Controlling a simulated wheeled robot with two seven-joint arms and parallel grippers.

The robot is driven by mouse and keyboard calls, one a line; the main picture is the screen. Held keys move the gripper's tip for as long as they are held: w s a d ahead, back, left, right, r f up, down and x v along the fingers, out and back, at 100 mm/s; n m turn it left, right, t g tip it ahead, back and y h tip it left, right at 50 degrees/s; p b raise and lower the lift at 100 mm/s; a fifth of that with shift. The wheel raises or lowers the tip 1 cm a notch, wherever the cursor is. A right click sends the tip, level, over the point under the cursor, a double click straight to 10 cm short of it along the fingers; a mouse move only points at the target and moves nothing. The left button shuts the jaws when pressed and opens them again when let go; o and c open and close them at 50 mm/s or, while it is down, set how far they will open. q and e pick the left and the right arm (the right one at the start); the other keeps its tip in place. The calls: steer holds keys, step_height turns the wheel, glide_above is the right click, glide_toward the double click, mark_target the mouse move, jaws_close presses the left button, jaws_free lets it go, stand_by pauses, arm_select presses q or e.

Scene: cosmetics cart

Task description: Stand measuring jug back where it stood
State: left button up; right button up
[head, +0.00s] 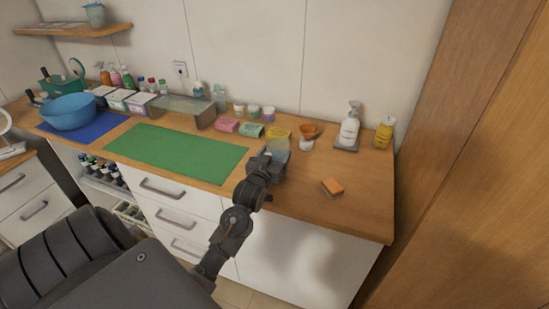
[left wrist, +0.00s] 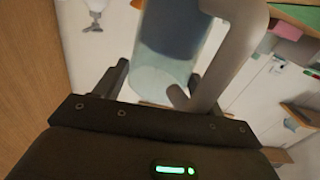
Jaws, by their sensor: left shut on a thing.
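The measuring jug (head: 279,149) is a translucent, pale bluish vessel at the end of my left arm, over the worktop right of the green mat. The left gripper (head: 264,163) is shut on it and partly hides it in the head view. In the left wrist view the jug (left wrist: 168,75) is between the two fingers of the left gripper (left wrist: 155,82), with its pale, thick handle (left wrist: 235,45) to the right. I cannot tell whether its base touches the worktop. The right gripper is not in view.
The wooden worktop (head: 350,205) has free room at front right around an orange sponge (head: 332,186). A white pump bottle (head: 350,128) and yellow bottle (head: 383,134) stand at back right. The green mat (head: 180,153) is clear.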

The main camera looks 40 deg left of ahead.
arm_select(q)
steer(key=shift+f, duration=0.7)
steer(key=shift+f, duration=0.2)
steer(key=o, duration=1.4)
steer(key=shift+c, duration=0.2)
steer(key=shift+s, duration=0.15)
steer(key=b+v, duration=0.2)
steer(key=v, duration=1)
steer(key=shift+r, duration=0.1)
